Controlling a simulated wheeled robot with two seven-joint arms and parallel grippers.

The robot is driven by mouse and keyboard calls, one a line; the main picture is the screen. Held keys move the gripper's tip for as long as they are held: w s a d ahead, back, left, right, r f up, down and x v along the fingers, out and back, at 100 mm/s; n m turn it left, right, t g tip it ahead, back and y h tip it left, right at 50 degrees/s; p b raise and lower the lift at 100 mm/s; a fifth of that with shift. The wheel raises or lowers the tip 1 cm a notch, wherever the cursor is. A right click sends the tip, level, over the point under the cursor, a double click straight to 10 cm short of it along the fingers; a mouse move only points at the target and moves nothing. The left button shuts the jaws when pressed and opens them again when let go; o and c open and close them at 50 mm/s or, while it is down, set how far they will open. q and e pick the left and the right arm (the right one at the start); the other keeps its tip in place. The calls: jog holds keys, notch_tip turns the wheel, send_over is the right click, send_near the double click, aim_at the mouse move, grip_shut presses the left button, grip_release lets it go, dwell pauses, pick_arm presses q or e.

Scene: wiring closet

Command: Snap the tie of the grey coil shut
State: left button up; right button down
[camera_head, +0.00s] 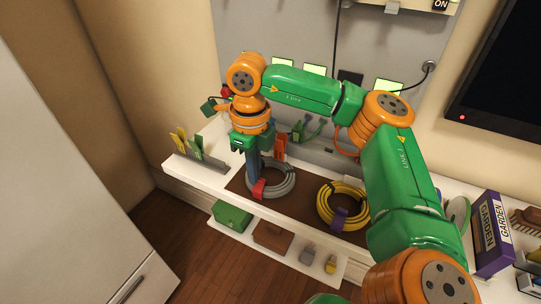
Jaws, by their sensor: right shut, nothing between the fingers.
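The grey coil (287,185) lies on the brown mat on the white shelf, near the middle of the view. A red tie (258,190) sits at its left front side; I cannot tell whether the tie is open or closed. My right gripper (255,176) points down over the left side of the grey coil, with its shut fingers just above or at the red tie. Nothing is held between them. Contact with the tie cannot be made out. The fingers hide part of the coil's left rim. My left gripper is not in view.
A yellow coil (325,209) with a purple tie (340,219) lies to the right on the brown mat (299,206). Coloured upright pieces (188,144) stand at the shelf's left end. A lower shelf holds a green box (231,217) and a brown box (273,237). A purple box (491,233) stands far right.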

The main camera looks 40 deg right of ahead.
jog(key=shift+w+d+f+b, duration=0.2)
jog(key=shift+d+f, duration=0.25)
jog(key=shift+w+d+f+b, duration=0.15)
jog(key=shift+d+f+b, duration=0.05)
jog(key=shift+d+f, duration=0.25)
jog(key=r+p, duration=0.6)
jog(key=r, duration=0.1)
jog(key=shift+s+a, duration=0.15)
jog(key=shift+a, duration=0.25)
jog(key=shift+f, duration=0.1)
notch_tip(320, 180, up, 7)
